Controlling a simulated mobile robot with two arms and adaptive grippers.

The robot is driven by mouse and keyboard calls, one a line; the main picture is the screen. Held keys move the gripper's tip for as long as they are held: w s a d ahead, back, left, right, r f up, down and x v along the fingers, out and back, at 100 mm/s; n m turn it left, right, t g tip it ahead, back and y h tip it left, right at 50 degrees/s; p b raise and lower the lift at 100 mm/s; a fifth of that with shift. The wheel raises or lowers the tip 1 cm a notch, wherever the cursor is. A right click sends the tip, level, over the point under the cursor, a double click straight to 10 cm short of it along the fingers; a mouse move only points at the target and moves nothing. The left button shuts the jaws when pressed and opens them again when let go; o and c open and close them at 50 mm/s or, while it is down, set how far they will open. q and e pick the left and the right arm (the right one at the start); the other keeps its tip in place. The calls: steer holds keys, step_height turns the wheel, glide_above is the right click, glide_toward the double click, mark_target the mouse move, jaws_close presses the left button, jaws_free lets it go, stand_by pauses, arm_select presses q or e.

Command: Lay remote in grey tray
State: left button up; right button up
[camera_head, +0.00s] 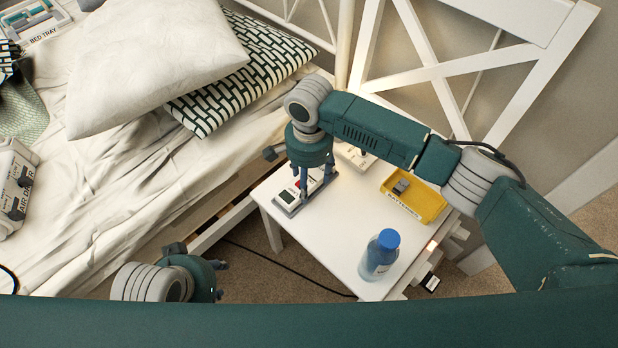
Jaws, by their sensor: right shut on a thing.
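My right gripper (312,188) points down at the far left corner of the white bedside table. It is shut on a pale item with a red mark (299,184), which looks like the remote; the fingers partly hide it. Right under and around it is a low grey piece with a dark panel (286,197), which may be the grey tray. I cannot tell whether the remote touches it. My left gripper (220,280) is low at the bottom left, beside the bed, with its tips apart and nothing visible between them.
The white table (335,235) also holds a yellow batteries tray (428,208) with a small grey item, and a blue-capped bottle (380,254) at the front. A pale item (355,156) lies behind my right arm. The bed (100,200) with pillows is left.

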steer(key=o, duration=1.3)
steer(key=shift+r, duration=0.1)
step_height(320, 180, up, 12)
steer(key=shift+f, duration=0.1)
